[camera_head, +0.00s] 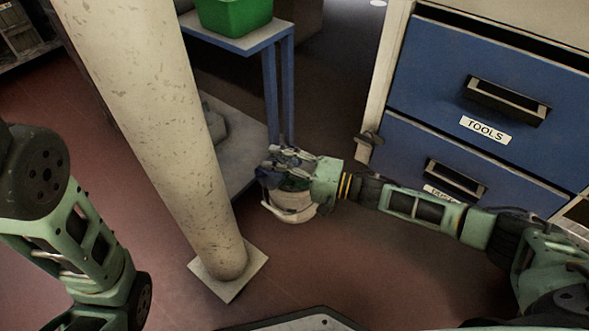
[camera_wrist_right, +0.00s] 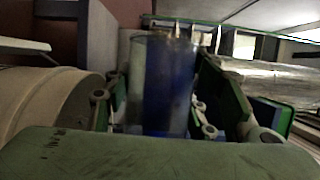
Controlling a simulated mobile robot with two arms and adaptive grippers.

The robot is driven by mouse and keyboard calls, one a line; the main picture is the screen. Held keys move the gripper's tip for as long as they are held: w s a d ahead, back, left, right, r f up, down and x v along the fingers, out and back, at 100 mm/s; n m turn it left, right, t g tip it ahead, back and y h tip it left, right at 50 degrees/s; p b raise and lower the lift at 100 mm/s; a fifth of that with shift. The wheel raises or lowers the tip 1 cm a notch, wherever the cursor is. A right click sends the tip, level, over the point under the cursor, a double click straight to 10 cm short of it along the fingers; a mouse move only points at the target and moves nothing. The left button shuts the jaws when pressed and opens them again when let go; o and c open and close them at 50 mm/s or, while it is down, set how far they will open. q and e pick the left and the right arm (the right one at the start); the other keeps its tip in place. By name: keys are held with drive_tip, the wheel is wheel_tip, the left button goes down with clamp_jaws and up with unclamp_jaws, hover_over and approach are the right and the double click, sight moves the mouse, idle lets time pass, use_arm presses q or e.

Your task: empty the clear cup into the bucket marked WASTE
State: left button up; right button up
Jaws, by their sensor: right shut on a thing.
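My right gripper (camera_head: 283,168) is stretched out beside the pillar, over a whitish bucket (camera_head: 293,208) on the floor. In the right wrist view a clear cup (camera_wrist_right: 163,85) stands between the fingers (camera_wrist_right: 160,108), and the gripper is shut on it. Blue shows through the cup's wall; I cannot tell what is in it. In the head view the gripper mostly hides the cup and part of the bucket's top. No WASTE marking is readable on the bucket. My left arm shows at the left, but its gripper is out of view.
A thick cream pillar (camera_head: 160,120) with a square foot stands just left of the bucket. A blue-legged table (camera_head: 245,42) with a green bin (camera_head: 233,14) is behind. A blue drawer cabinet (camera_head: 485,90) labelled TOOLS stands at the right. Red floor lies open in front.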

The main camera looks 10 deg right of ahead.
sight(295, 161)
drive_tip(key=shift+w+d+r+m+t+y+p, duration=0.1)
drive_tip(key=shift+d+r+m+t+y+p, duration=0.15)
drive_tip(key=shift+m, duration=0.25)
drive_tip(key=shift+w+d+r+m+t+y+p, duration=0.1)
drive_tip(key=shift+r+m+t+p, duration=0.15)
drive_tip(key=shift+m, duration=0.25)
idle(0.6)
drive_tip(key=shift+w+d+r+m, duration=0.1)
drive_tip(key=shift+r+m, duration=0.15)
drive_tip(key=shift+m, duration=0.25)
drive_tip(key=shift+w+d+r+m, duration=0.2)
drive_tip(key=shift+d+m, duration=0.05)
drive_tip(key=shift+m, duration=0.45)
